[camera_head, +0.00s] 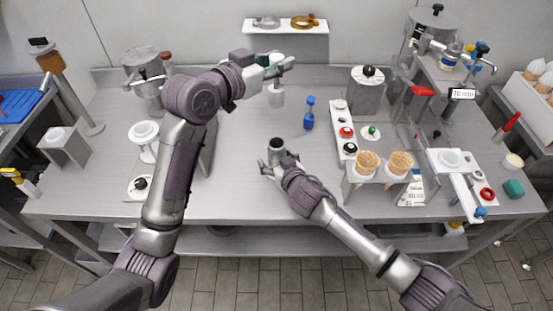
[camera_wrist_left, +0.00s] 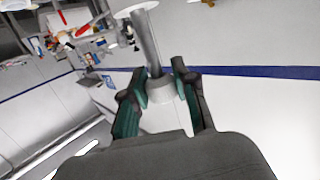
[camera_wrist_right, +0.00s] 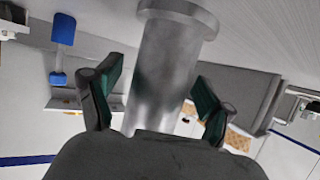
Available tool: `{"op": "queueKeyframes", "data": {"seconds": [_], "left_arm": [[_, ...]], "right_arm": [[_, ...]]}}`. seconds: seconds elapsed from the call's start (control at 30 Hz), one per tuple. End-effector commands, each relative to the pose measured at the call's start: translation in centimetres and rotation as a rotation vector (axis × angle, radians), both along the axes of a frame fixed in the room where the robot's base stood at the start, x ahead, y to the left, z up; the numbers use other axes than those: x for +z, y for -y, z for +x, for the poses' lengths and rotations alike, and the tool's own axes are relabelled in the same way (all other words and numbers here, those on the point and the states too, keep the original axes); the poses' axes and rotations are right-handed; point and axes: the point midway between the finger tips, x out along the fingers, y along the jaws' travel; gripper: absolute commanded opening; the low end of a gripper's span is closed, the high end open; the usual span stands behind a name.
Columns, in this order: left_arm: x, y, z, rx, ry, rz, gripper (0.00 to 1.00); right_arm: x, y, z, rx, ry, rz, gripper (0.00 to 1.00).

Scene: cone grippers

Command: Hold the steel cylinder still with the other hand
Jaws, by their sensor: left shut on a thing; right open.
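The steel cylinder (camera_head: 276,147) stands upright on the counter, its dark open top facing up. My right gripper (camera_head: 281,166) is at its near side and open. In the right wrist view the cylinder (camera_wrist_right: 172,70) lies between the two green-padded fingers (camera_wrist_right: 158,100), with gaps on both sides. My left gripper (camera_head: 276,68) is higher and further back, above the counter. It is shut on a pale plunger-like tool (camera_head: 276,97).
A blue tool (camera_head: 309,113) stands right of the cylinder. Further right are a panel with coloured knobs (camera_head: 346,132) and a stand with two cones (camera_head: 368,162). A white cup (camera_head: 145,132) stands at left. The counter front by the cylinder is clear.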

Motion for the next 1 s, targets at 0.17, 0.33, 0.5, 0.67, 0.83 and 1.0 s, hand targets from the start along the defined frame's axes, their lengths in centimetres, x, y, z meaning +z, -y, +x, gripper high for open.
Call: {"op": "queueKeyframes", "data": {"seconds": [0.17, 0.33, 0.5, 0.67, 0.83, 1.0], "left_arm": [[0.06, 0.01, -0.01, 0.000, 0.001, -0.001, 0.00], [0.06, 0.01, -0.01, 0.000, 0.001, -0.001, 0.00], [0.06, 0.01, -0.01, 0.000, 0.001, -0.001, 0.00], [0.06, 0.01, -0.01, 0.000, 0.001, -0.001, 0.00], [0.06, 0.01, -0.01, 0.000, 0.001, -0.001, 0.00], [0.05, 0.00, 0.00, 0.000, 0.001, -0.001, 0.00]], "right_arm": [[0.00, 0.01, -0.03, 0.000, 0.000, 0.000, 0.66], [0.01, 0.02, -0.03, 0.000, 0.000, 0.000, 0.38], [0.00, 0.03, -0.05, 0.000, -0.001, 0.000, 0.09], [-0.01, 0.04, -0.05, 0.000, -0.001, 0.000, 0.49], [-0.01, 0.04, -0.05, 0.000, -0.001, 0.000, 0.20], [-0.02, 0.04, -0.05, 0.000, -0.001, 0.000, 0.00]]}}
